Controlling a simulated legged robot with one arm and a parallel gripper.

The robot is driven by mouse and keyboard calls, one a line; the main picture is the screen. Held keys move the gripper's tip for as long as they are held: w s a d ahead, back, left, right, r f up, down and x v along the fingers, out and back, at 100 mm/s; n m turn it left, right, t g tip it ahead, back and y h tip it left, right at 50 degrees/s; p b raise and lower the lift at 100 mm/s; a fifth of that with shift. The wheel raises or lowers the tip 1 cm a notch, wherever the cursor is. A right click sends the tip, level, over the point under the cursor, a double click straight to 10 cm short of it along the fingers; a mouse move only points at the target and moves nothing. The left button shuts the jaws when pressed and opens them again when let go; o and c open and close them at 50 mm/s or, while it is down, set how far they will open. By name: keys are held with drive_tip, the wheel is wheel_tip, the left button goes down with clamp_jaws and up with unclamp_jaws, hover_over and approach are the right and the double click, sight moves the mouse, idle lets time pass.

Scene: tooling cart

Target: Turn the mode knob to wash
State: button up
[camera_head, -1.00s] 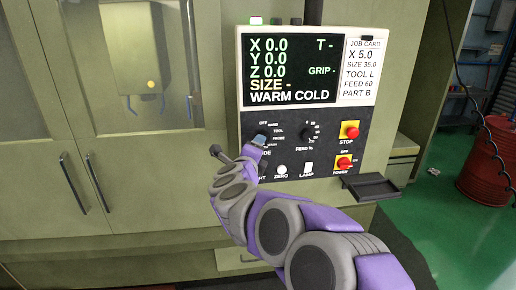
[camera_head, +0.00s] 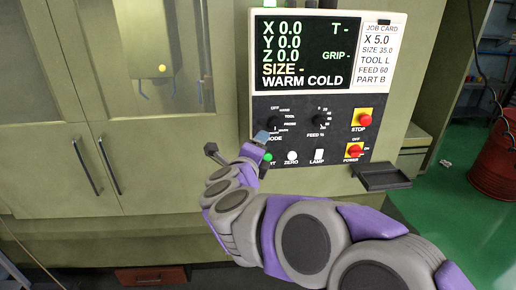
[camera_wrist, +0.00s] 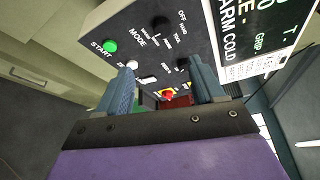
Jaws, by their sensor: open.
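The black mode knob (camera_head: 272,122) is on the dark control panel (camera_head: 340,140), left of the feed knob, with small mode labels on its right. My gripper (camera_head: 262,138) is just below and left of the knob in the head view. In the wrist view my gripper (camera_wrist: 165,78) has two blue fingers spread apart with nothing between them. The knob is beyond the fingertips and apart from them.
The green START button (camera_wrist: 110,46) and white ZERO button (camera_head: 291,158) sit below the knob. The feed knob (camera_head: 319,121), red STOP (camera_head: 365,115) and red POWER (camera_head: 354,150) are to the right. A small dark tray (camera_head: 382,175) juts out at the lower right.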

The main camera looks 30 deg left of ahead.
drive_tip(key=w+d+f+n+t+p, duration=0.2)
drive_tip(key=w+d+n+p, duration=0.1)
drive_tip(key=n+p, duration=0.3)
drive_tip(key=n+y+p, duration=0.4)
drive_tip(key=n+p, duration=0.2)
drive_tip(key=p, duration=0.1)
approach(275, 126)
drive_tip(key=shift+t, duration=0.4)
drive_tip(key=x, duration=0.8)
drive_tip(key=shift+w+a+f, duration=0.15)
drive_tip(key=shift+w+f, duration=0.05)
drive_tip(key=shift+f, duration=0.05)
drive_tip(key=shift+c, duration=0.2)
drive_tip(key=c, duration=1)
